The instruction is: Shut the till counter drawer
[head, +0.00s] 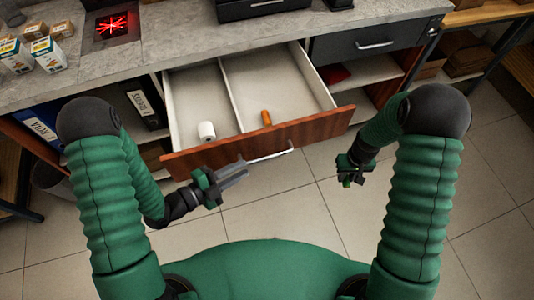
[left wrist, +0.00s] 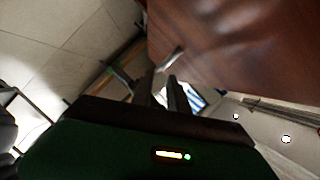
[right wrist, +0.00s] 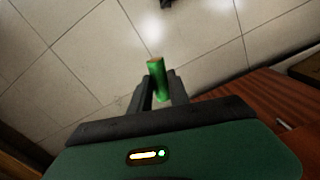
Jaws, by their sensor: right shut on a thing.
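The till counter drawer (head: 315,128) stands pulled far out, with a reddish wood front and a pale, divided interior. Its bar handle (head: 272,155) is on the front face. The wood front also shows in the left wrist view (left wrist: 235,45). My left gripper (head: 236,172) is in front of the drawer by the left end of the handle. Its fingers look slightly apart with nothing clearly between them; whether they touch the handle cannot be told. My right gripper (head: 348,176) is right of the drawer front, shut on a green cylinder (right wrist: 156,80).
A white roll (head: 206,131) and an orange cylinder (head: 267,118) are inside the drawer. A dark closed drawer (head: 350,45) is to the right under the grey counter (head: 160,45). Binders (head: 42,127) fill the left shelf. The tiled floor ahead is clear.

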